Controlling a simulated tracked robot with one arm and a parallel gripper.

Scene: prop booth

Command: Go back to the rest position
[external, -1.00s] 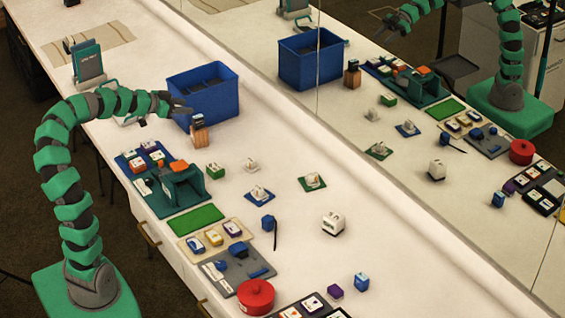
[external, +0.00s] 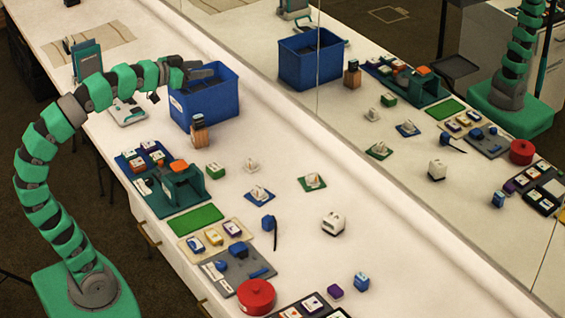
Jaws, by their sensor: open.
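My green and grey arm rises from its base at the lower left and arches over the counter's left edge. My gripper (external: 200,74) is open above the left rim of the blue bin (external: 208,106). I see nothing held in it. I cannot tell whether its fingers touch the bin.
A small wooden block with a dark top (external: 198,135) stands just in front of the bin. A white device with a dark green screen (external: 88,61) stands behind my arm. Trays, cards and a red pot (external: 256,296) fill the near counter. A mirror (external: 440,130) runs along the right.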

